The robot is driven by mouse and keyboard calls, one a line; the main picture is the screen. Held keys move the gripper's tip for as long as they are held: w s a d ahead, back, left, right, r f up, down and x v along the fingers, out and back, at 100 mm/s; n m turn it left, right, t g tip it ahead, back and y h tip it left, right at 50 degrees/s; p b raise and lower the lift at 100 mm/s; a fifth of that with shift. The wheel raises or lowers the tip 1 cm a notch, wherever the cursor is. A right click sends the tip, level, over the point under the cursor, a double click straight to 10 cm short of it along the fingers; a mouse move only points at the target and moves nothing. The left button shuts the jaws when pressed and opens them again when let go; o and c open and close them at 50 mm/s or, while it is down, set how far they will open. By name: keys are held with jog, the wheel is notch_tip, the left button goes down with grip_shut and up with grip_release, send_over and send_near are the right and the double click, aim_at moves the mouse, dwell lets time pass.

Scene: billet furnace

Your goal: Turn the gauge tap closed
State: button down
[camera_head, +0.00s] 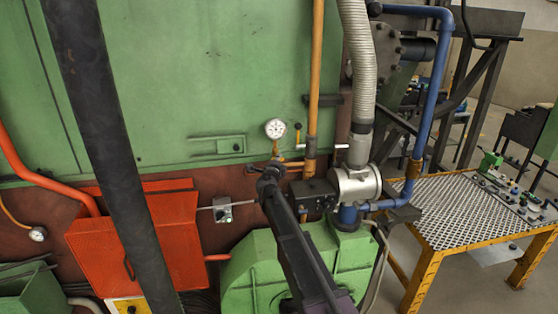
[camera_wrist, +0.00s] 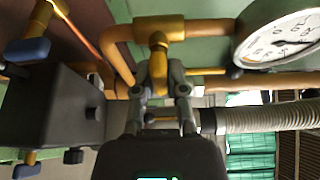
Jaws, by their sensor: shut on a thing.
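The round white-faced gauge (camera_head: 275,128) stands on a yellow pipe against the green furnace wall. In the wrist view the gauge (camera_wrist: 282,38) is at the top right, its face seen at a slant. The gauge tap (camera_wrist: 158,45) has a yellow body on the bent pipe, and its stem points toward me. My gripper (camera_wrist: 160,85) is shut on the gauge tap, with one finger on each side of it. The part between the fingers is mostly hidden. In the head view my gripper (camera_head: 268,172) is just below the gauge and covers the tap.
Other blue-handled taps (camera_wrist: 28,50) sit at the left in the wrist view, beside a dark box (camera_wrist: 50,105). A thick yellow pipe (camera_head: 314,80) and a ribbed hose (camera_head: 360,60) run close by on the right. A yellow-framed table (camera_head: 440,215) stands further right.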

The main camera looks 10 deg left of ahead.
jog(key=c, duration=0.7)
grip_release()
jog(key=shift+s, duration=0.15)
jog(key=s, duration=0.4)
jog(key=s+a, duration=0.1)
jog(key=s, duration=0.6)
jog(key=shift+s+a, duration=0.2)
jog(key=shift+s, duration=0.15)
